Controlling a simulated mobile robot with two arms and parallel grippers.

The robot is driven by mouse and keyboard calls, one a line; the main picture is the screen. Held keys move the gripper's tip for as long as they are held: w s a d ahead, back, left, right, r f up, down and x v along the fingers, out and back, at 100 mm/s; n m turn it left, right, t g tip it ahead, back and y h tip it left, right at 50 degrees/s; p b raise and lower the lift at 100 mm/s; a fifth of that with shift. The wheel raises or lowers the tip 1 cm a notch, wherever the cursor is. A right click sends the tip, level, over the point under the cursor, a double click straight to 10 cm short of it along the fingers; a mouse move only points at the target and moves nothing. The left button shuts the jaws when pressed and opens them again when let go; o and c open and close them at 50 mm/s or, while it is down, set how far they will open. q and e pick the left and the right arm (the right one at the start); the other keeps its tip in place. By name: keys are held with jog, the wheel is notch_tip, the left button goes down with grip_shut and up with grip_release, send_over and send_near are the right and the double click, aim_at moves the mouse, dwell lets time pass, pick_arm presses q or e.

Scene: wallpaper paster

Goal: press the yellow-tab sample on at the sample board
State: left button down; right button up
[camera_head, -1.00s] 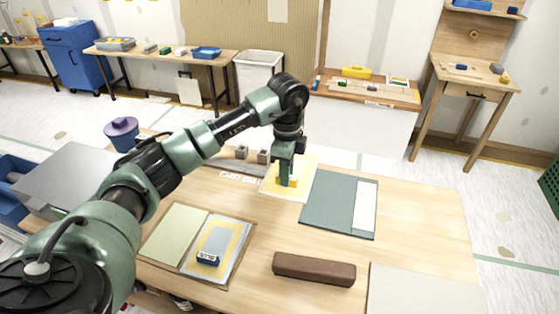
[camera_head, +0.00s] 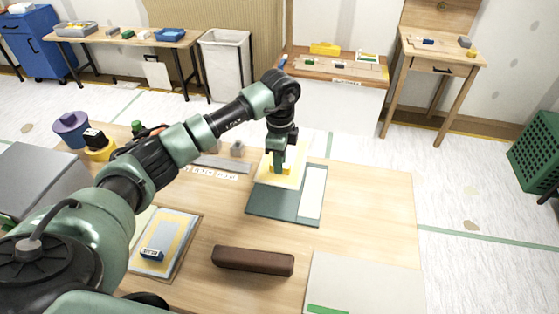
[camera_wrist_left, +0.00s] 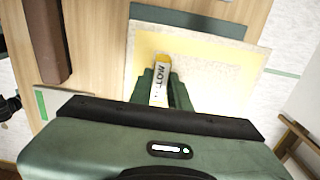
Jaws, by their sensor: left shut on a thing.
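The yellow-tab sample is a pale yellow sheet (camera_head: 290,160) with a cream border and a raised yellow tab. My left gripper (camera_head: 279,167) is shut on the tab, whose white label shows in the wrist view (camera_wrist_left: 161,85). In the head view the sheet overlaps the far left part of a dark green board (camera_head: 268,205) with a white strip (camera_head: 312,190). The green board's edge shows beyond the sheet in the wrist view (camera_wrist_left: 190,22). I cannot tell whether the sheet touches it. Which surface is the sample board is not clear. My right gripper is not in view.
A brown block (camera_head: 253,261) lies near the table's front. A blue-tab sample (camera_head: 170,232) lies on a board at left. A grey panel (camera_head: 370,280) with a green strip is at front right. The table's right part (camera_head: 375,210) is bare.

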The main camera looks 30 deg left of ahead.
pick_arm(q)
jog(key=shift+f+b, duration=0.5)
jog(key=shift+f, duration=0.05)
notch_tip(320, 180, down, 7)
jog(key=b, duration=0.4)
jog(key=shift+r, duration=0.15)
jog(key=shift+f+b, duration=0.3)
jog(key=shift+f, duration=0.3)
jog(key=shift+f+b, duration=0.85)
jog(key=shift+f, duration=0.6)
jog(key=shift+f, duration=0.1)
dwell(0.5)
jog(key=c, duration=1.3)
grip_release()
jog(key=shift+o, duration=0.2)
